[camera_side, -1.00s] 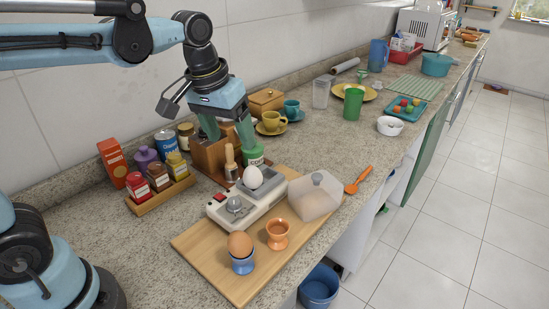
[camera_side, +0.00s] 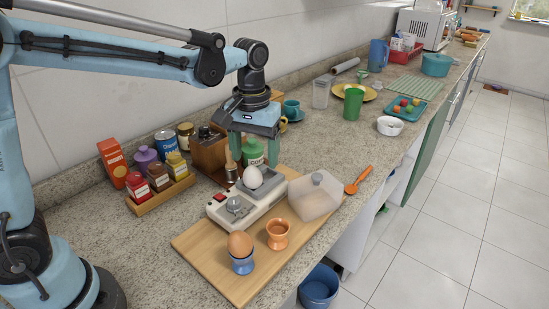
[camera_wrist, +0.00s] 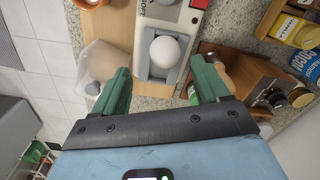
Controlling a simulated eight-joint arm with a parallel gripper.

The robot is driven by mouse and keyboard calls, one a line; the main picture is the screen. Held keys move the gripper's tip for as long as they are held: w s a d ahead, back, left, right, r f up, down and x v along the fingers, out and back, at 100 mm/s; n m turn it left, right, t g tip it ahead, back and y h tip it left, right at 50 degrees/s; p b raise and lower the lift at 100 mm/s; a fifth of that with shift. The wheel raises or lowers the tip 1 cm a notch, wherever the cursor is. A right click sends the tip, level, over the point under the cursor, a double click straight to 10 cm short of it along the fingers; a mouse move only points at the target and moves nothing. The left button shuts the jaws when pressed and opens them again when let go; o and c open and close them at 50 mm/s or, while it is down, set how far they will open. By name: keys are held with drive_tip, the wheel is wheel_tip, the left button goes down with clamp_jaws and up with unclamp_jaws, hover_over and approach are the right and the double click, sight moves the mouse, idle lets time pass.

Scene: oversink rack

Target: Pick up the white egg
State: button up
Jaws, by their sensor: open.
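The white egg (camera_side: 253,176) sits upright in the grey tray of a white egg cooker (camera_side: 246,203) on a wooden board (camera_side: 205,252). In the wrist view the egg (camera_wrist: 164,50) lies beyond and between my fingertips. My gripper (camera_side: 254,160) is open and empty, its green fingers pointing down, above and just behind the egg in the side view. In the wrist view my gripper (camera_wrist: 163,77) has its two fingers wide apart, with neither seen touching the egg.
A brown egg (camera_side: 240,244) stands in a blue cup, beside an empty orange cup (camera_side: 278,233). A clear cover (camera_side: 315,196) is right of the cooker.

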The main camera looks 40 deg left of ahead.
sight(252, 167)
drive_tip(key=shift+s+a+f, duration=0.1)
drive_tip(key=shift+a+f, duration=0.05)
drive_tip(key=shift+f, duration=1.25)
drive_tip(key=shift+s+a+f, duration=0.1)
drive_tip(key=shift+a+f, duration=0.05)
drive_tip(key=shift+f, duration=1.25)
drive_tip(key=c, duration=1.1)
drive_tip(key=shift+c, duration=0.2)
drive_tip(key=shift+r, duration=0.1)
